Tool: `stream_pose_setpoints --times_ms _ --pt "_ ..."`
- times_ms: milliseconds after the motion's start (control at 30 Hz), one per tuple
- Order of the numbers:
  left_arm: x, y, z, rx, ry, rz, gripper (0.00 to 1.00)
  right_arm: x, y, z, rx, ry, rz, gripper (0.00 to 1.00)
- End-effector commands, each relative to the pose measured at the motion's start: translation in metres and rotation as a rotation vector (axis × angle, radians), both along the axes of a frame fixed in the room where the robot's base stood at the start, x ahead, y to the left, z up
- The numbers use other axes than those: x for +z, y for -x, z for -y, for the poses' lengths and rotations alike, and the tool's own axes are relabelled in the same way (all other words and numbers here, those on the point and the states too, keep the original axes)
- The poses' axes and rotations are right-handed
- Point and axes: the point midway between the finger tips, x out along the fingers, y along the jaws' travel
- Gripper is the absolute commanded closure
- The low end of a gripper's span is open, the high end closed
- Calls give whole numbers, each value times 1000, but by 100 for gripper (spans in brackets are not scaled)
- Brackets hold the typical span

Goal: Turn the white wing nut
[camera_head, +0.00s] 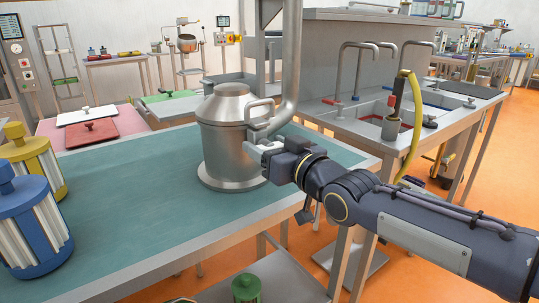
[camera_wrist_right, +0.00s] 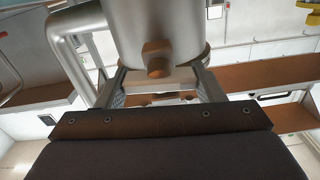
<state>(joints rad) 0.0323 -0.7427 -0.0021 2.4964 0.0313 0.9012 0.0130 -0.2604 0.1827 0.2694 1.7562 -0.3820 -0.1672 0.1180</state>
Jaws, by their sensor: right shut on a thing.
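A steel vessel (camera_head: 228,145) with a domed lid and a side handle stands on the teal table. My right gripper (camera_head: 256,150) reaches in from the right and meets the vessel's right side below the handle. In the right wrist view the gripper (camera_wrist_right: 160,84) has a finger on each side of a pale bar, which I take to be the white wing nut (camera_wrist_right: 158,76). A brown stud end (camera_wrist_right: 157,60) shows just above it, against the vessel's wall. The fingers hide part of the nut, and its turn angle is hard to tell. My left gripper is not in view.
A vertical steel pipe (camera_head: 292,60) rises right behind the vessel. Blue (camera_head: 30,225) and yellow (camera_head: 35,155) ribbed canisters stand at the table's left. A sink bench (camera_head: 400,120) with taps lies beyond at the right. The middle of the teal table (camera_head: 145,190) is clear.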

Motion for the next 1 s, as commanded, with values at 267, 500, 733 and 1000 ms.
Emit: stream_pose_setpoints --times_ms 267,500,733,1000 --pt "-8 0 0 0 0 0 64 -1 0 0 -1 73 52 61" --pt "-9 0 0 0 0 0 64 0 0 0 -1 88 63 61" --pt "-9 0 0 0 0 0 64 0 0 0 -1 89 63 61" --pt "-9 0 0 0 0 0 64 0 0 0 -1 87 63 16"
